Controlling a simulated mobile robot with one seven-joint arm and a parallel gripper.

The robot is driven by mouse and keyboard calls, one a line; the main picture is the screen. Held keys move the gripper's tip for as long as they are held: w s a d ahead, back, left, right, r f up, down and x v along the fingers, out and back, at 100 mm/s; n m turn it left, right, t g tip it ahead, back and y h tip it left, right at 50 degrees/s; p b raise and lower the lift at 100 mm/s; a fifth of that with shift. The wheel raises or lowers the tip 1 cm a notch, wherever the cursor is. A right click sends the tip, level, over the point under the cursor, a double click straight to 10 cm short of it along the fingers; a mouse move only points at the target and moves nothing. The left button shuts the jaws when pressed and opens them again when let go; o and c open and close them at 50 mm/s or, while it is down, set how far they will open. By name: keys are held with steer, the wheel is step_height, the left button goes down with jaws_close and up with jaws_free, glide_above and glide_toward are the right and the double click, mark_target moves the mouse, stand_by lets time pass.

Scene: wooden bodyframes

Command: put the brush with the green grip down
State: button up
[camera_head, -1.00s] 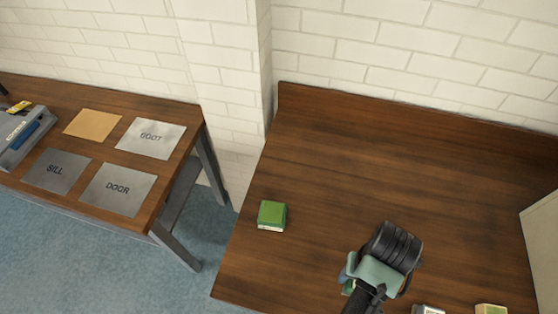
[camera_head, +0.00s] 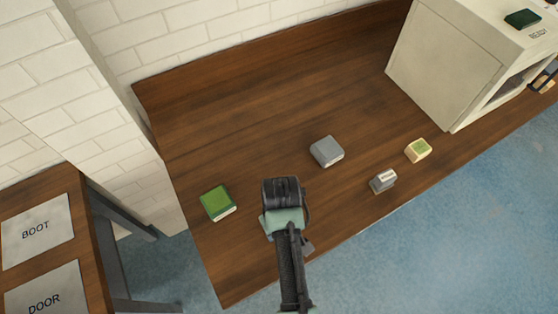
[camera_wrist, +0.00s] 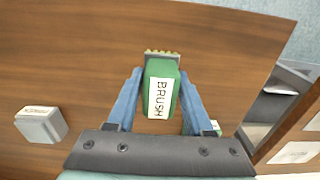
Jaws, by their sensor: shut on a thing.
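The brush with the green grip (camera_wrist: 160,90) shows in the wrist view, with a white label reading BRUSH and pale bristles at its far end. My gripper (camera_wrist: 160,78) is shut on its green grip, one blue finger on each side. In the wrist view it is over the brown wooden bench (camera_wrist: 75,50); I cannot tell whether the brush touches the wood. In the head view my wrist hides the brush and fingers, above the near part of the bench top (camera_head: 240,110).
A green block (camera_head: 217,202) lies left of my gripper. A grey block (camera_head: 326,151), a labelled grey block (camera_head: 383,180) and a cream-and-green block (camera_head: 418,150) lie right. A pale cabinet (camera_head: 445,75) stands at the far right. The bench's back middle is clear.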

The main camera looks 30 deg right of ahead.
steer(key=shift+f, duration=1.85)
steer(key=shift+f, duration=0.2)
steer(key=o, duration=1.2)
steer(key=shift+r, duration=0.1)
steer(key=shift+r, duration=0.1)
step_height(320, 180, up, 12)
steer(key=shift+r+b, duration=0.1)
steer(key=shift+b, duration=0.2)
